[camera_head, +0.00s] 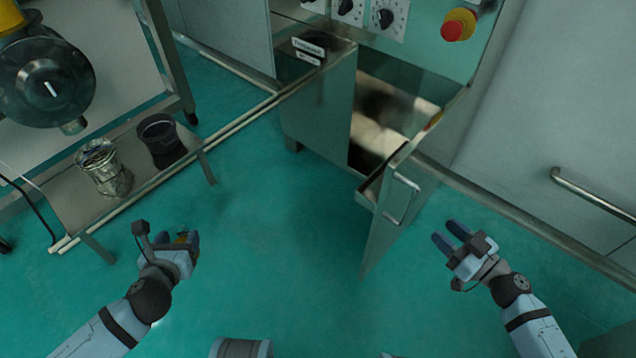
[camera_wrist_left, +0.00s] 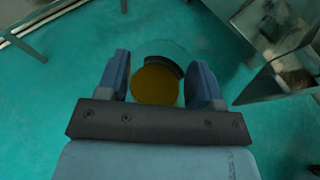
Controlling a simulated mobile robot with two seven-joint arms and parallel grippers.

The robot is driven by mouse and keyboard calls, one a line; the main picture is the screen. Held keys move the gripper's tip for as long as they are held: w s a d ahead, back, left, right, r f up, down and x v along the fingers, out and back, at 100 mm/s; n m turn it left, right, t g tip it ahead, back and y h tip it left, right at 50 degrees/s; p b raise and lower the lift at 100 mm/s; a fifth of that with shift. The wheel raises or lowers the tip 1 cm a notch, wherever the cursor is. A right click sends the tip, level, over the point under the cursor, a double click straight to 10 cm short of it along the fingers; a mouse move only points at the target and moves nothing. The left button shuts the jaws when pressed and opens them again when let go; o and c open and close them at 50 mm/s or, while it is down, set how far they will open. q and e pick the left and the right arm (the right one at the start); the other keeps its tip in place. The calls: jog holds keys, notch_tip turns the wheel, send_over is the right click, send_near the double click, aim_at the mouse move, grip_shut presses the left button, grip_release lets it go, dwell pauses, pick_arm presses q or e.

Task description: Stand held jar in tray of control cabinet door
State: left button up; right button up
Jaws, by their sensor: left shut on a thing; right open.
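My left gripper (camera_head: 176,240) is shut on a small jar, low at the left in the head view. In the left wrist view the jar (camera_wrist_left: 157,84) shows a round yellow-brown top between the two blue fingers of that gripper (camera_wrist_left: 163,82). The control cabinet (camera_head: 316,104) stands at the centre back with its door (camera_head: 385,225) swung open towards me. A narrow tray (camera_head: 368,190) sits on the inner side of the door; its inside is mostly hidden. My right gripper (camera_head: 453,235) is open and empty, to the right of the door.
A wall rail (camera_head: 595,193) runs at the right. The green floor between bench and door is clear.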

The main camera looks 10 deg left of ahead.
aim_at(412, 201)
pick_arm(q)
notch_tip(412, 201, down, 3)
jog(key=shift+r+b, duration=0.15)
jog(key=shift+b, duration=1.1)
pick_arm(e)
jog(key=x, duration=1.1)
jog(key=shift+c, duration=0.4)
jog(key=shift+s, duration=0.1)
grip_shut()
